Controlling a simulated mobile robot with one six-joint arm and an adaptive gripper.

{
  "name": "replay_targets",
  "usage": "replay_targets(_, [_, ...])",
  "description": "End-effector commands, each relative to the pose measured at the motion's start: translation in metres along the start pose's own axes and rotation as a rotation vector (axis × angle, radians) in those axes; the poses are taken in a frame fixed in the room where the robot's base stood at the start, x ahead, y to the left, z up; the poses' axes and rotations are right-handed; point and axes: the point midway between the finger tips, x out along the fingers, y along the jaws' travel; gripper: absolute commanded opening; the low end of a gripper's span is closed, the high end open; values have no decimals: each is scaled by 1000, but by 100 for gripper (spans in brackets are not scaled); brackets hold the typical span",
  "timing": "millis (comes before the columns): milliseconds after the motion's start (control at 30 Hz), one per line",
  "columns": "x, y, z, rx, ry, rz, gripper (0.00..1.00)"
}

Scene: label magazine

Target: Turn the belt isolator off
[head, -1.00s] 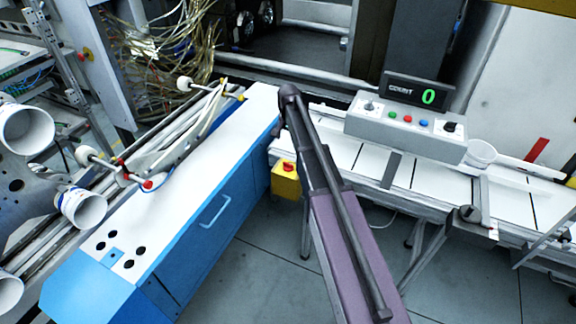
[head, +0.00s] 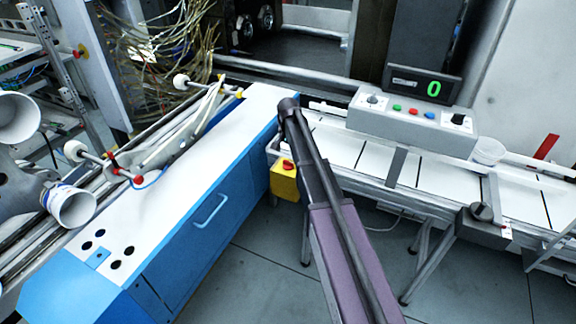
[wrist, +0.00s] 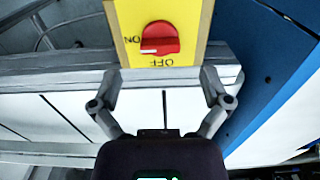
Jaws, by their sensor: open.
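The belt isolator is a yellow box (head: 284,182) with a red rotary knob (head: 288,165), low at the near left end of the belt in the head view. In the wrist view the yellow box (wrist: 183,12) is at the top centre, with its red knob (wrist: 160,38) close up. The knob's white mark points left, towards the printed ON. OFF is printed below the knob, upside down in this view. My gripper (wrist: 161,76) is open and empty, its fingertips wide apart just below the knob in the picture, apparently not touching it.
A blue and white cabinet (head: 215,150) stands left of the isolator. The white belt (head: 345,147) runs right, with a grey control box (head: 410,125) and a display (head: 422,86) reading 0 behind it.

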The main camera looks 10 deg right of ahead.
Motion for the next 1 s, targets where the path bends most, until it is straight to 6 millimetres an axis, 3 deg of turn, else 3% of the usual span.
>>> replay_targets(400, [34, 0, 0, -1, 0, 0, 97])
replay_targets(1000, [40, -1, 0, -1, 0, 0, 97])
